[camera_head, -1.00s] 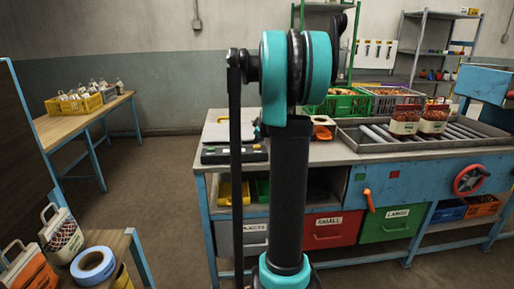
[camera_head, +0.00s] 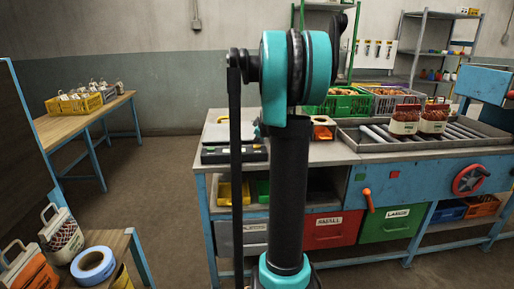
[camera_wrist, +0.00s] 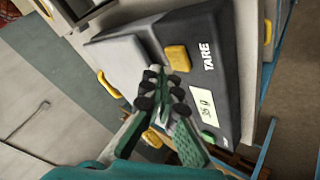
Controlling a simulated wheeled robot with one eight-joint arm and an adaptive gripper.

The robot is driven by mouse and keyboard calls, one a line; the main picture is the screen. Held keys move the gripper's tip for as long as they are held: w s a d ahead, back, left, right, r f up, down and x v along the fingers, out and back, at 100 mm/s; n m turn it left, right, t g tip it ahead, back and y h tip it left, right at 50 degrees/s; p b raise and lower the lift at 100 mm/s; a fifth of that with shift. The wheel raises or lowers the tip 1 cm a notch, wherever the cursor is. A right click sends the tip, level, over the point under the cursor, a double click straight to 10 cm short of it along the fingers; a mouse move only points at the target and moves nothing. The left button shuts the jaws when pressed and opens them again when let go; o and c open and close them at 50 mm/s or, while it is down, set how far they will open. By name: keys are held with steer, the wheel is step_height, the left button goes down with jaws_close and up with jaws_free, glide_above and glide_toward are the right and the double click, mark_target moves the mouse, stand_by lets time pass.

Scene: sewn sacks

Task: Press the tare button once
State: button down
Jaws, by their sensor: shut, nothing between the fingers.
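The scale is a dark body with a pale plate; in the wrist view its dark face (camera_wrist: 222,88) fills the middle. The tare button (camera_wrist: 177,58) is an orange-yellow block beside the white word TARE. My gripper (camera_wrist: 163,82) is shut and empty, its fingertips just short of the button in the picture; I cannot tell whether they touch it. A pale display (camera_wrist: 203,106) with dark digits and a green button (camera_wrist: 209,137) are on the same face. In the head view the scale (camera_head: 222,155) sits at the bench's left end, partly hidden by my arm, which also hides my gripper.
Filled sacks (camera_head: 405,120) stand on the roller conveyor (camera_head: 375,134) at right. A green crate (camera_head: 345,105) is behind. An orange holder (camera_head: 323,128) lies on the bench (camera_head: 325,152) beside my arm. A side table (camera_head: 55,130) stands at left, with open floor between.

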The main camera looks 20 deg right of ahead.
mark_target(257, 147)
steer(key=shift+f, duration=0.15)
steer(key=shift+f, duration=0.25)
steer(key=shift+f, duration=0.45)
stand_by(1.1)
steer(key=shift+r, duration=0.85)
steer(key=shift+r, duration=2.5)
